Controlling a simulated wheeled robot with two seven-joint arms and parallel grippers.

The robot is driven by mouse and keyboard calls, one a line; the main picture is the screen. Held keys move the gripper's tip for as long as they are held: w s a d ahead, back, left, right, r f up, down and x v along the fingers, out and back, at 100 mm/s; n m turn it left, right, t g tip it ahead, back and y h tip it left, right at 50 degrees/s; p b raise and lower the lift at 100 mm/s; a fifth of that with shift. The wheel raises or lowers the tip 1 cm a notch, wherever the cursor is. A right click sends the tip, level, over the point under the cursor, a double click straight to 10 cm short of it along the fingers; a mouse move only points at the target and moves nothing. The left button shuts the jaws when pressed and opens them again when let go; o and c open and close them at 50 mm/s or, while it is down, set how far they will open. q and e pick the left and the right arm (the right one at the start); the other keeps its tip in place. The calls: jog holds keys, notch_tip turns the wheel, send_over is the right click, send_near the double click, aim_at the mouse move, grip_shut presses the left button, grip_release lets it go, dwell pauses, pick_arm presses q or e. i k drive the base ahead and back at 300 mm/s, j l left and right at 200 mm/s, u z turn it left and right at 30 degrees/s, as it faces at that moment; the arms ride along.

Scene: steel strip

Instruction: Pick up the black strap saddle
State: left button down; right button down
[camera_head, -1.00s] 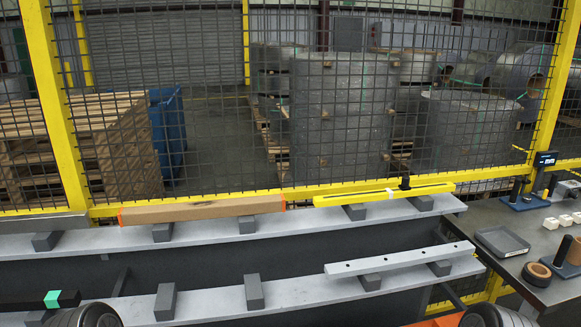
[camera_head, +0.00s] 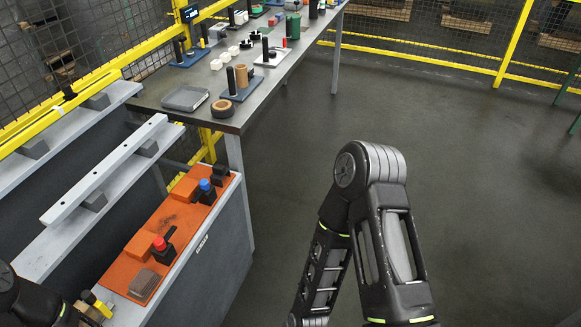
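I cannot pick out the black strap saddle for certain. A small black piece (camera_head: 68,93) sits on the yellow bar at the upper left. On the orange mat (camera_head: 184,218) stand a black item with a red top (camera_head: 161,249) and a black item with a blue top (camera_head: 206,192). Two orange blocks and a dark ribbed block (camera_head: 144,284) are also on the mat. My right arm is bent at the lower middle right, and its gripper is out of frame.
A dark table (camera_head: 236,122) carries a grey tray (camera_head: 186,98), a brown ring (camera_head: 222,108), upright posts and several small parts. Pale rails with dark blocks run along the left beside a yellow-framed mesh fence. The floor (camera_head: 300,170) right of the table is open.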

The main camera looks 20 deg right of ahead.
aim_at(220, 171)
jog(key=z, duration=0.25)
jog(key=i+j+z, duration=0.1)
jog(key=i+z, duration=0.35)
jog(key=i+j+z, duration=0.2)
jog(key=z, duration=0.3)
jog(key=i+j+z, duration=0.45)
jog(key=k+l, duration=0.1)
